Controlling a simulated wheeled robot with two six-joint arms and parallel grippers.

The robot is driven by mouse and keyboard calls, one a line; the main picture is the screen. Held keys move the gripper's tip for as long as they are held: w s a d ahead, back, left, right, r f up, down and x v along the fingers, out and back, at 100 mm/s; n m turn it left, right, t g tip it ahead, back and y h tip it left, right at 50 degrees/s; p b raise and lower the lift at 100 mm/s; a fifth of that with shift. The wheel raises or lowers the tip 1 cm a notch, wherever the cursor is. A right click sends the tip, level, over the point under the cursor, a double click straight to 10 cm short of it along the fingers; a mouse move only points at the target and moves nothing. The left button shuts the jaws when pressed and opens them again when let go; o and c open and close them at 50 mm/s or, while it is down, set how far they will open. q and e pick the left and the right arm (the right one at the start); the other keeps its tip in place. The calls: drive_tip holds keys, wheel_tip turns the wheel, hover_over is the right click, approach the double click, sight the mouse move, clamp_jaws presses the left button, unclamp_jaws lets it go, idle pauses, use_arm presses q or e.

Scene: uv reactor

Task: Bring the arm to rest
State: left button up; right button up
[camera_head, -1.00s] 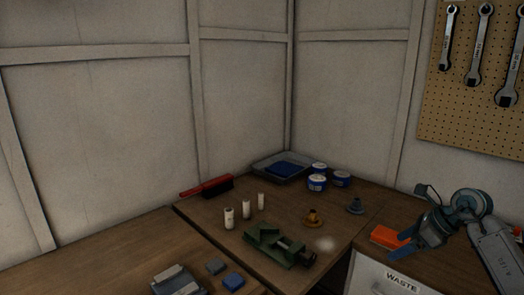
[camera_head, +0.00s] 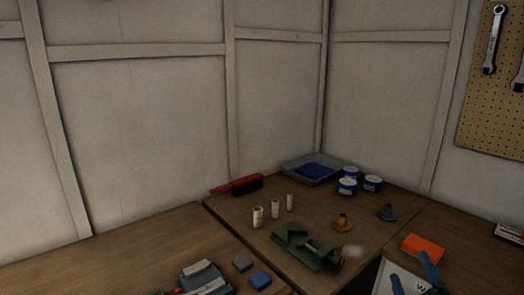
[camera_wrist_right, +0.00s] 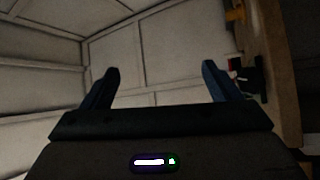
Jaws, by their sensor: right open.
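My right gripper (camera_head: 414,281) is at the lower right of the head view, where only its blue fingers show at the bottom edge. It is in front of the white waste box and near the orange block. In the right wrist view its two blue fingers (camera_wrist_right: 160,85) stand wide apart with nothing between them. They point toward the pale panelled wall. My left gripper is in neither view.
The wooden bench (camera_head: 225,215) holds a green vise (camera_head: 305,250), several white cylinders, a red-handled brush (camera_head: 238,186), blue-and-white tins (camera_head: 348,187) and a grey tray (camera_head: 290,168). An orange block (camera_head: 423,247) lies by the white waste box (camera_head: 390,276). A pegboard (camera_head: 485,120) hangs at right.

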drive_tip(key=s+f+m+g+h, duration=0.3)
drive_tip(key=s+f+m+g, duration=0.8)
drive_tip(key=f, duration=0.5)
drive_tip(key=s+a+f+m+g+y, duration=0.1)
drive_tip(key=s+a+f+g, duration=0.25)
drive_tip(key=s, duration=0.45)
drive_tip(key=s+a+f+m+g+y, duration=0.1)
drive_tip(key=s+a+f+g+y, duration=0.2)
drive_tip(key=s, duration=0.5)
drive_tip(key=d+f+g+h, duration=0.1)
drive_tip(key=d+f, duration=0.2)
drive_tip(key=f, duration=2.9)
drive_tip(key=s+d+f+g, duration=0.1)
drive_tip(key=s+f, duration=1.6)
drive_tip(key=f, duration=0.1)
drive_tip(key=shift+s+d+m, duration=0.25)
drive_tip(key=shift+m, duration=0.05)
drive_tip(key=shift+f, duration=0.1)
